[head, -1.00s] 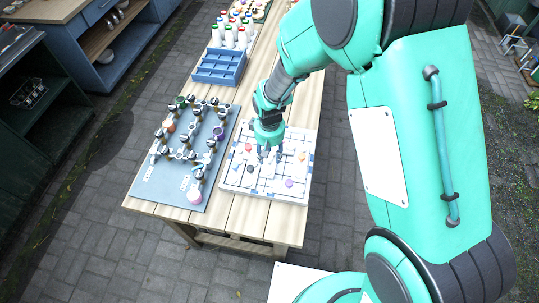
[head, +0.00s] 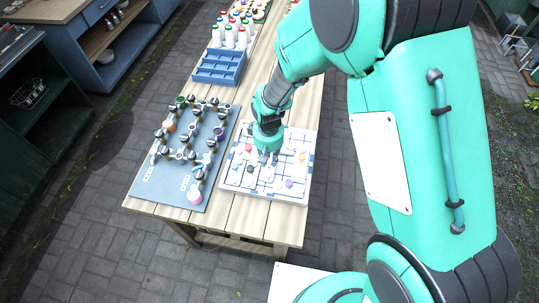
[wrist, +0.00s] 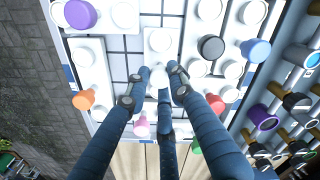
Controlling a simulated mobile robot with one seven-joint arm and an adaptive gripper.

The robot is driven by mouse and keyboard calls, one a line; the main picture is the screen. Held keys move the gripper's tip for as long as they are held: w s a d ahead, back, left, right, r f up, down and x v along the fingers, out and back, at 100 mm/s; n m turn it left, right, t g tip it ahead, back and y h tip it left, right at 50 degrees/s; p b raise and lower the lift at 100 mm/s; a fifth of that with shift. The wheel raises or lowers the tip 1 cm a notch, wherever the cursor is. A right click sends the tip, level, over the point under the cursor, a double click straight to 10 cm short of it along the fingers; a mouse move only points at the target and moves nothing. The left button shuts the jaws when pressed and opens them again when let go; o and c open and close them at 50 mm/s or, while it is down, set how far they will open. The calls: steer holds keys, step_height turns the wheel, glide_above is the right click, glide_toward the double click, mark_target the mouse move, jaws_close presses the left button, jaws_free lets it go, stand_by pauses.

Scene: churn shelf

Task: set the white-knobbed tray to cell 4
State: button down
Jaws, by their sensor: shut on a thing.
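My gripper (head: 268,156) reaches down onto the white sliding board (head: 240,190) on the wooden table. In the wrist view the fingers (wrist: 158,74) are closed around a white knob (wrist: 159,80). The knob stands at the near end of a white tray (wrist: 160,42) that carries another round white piece. The fingers hide part of the knob and the board behind it. No cell number is legible, so I cannot tell which cell is cell 4.
Around the held knob stand purple (wrist: 80,14), black (wrist: 211,46), blue (wrist: 255,50), orange (wrist: 84,99), pink (wrist: 141,126) and red (wrist: 215,102) knobs. Gridded bare floor (wrist: 118,66) shows left of the tray. A grey valve panel (head: 165,182) lies beside the board.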

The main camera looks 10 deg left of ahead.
mark_target(266, 178)
steer(key=shift+s, duration=2.35)
steer(key=c, duration=1.5)
jaws_free()
steer(key=shift+s, duration=0.15)
steer(key=shift+r, duration=0.1)
steer(key=shift+w+r, duration=0.2)
step_height(266, 178, up, 11)
steer(key=shift+r, duration=0.2)
steer(key=shift+d, duration=0.1)
